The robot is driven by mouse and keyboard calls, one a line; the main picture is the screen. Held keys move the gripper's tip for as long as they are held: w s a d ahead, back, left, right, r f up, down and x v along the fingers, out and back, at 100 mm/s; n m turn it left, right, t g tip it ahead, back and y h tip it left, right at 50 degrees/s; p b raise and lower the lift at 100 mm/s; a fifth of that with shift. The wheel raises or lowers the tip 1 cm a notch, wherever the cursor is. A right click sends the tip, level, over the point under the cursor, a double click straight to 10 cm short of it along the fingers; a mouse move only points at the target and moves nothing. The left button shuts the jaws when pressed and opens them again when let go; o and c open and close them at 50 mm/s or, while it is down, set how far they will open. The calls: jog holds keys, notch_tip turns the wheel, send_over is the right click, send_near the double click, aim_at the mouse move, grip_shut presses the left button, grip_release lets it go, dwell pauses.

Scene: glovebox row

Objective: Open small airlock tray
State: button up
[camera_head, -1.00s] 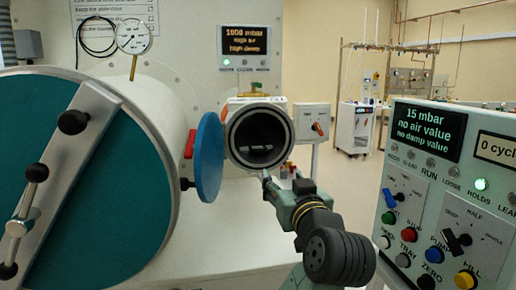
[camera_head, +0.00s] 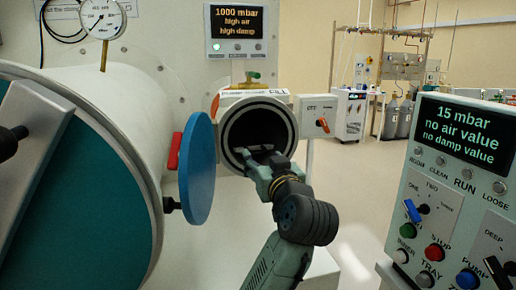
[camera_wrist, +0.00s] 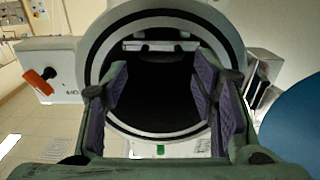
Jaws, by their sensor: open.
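The small airlock (camera_head: 258,130) is a round port with a white and black rim, its mouth open. Its blue door (camera_head: 197,168) stands swung out to the left in the head view. Inside the dark bore, a pale tray edge with a bar (camera_wrist: 160,46) shows in the wrist view. My gripper (camera_wrist: 165,85) is open and empty at the mouth, its fingers on either side of the opening and short of the tray edge. In the head view my gripper (camera_head: 258,155) overlaps the lower part of the port.
A large airlock with a teal door (camera_head: 85,190) fills the left side. A control panel (camera_head: 455,180) reading 15 mbar stands at the right. A small box with an orange knob (camera_head: 322,125) is beside the port; the knob also shows in the wrist view (camera_wrist: 40,83).

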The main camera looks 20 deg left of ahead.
aim_at(259, 152)
jog(key=p+x, duration=0.1)
jog(key=x, duration=0.4)
jog(key=shift+w+a, duration=0.2)
jog(key=shift+w, duration=0.05)
jog(key=shift+c, duration=0.4)
jog(key=shift+d, duration=0.1)
grip_shut()
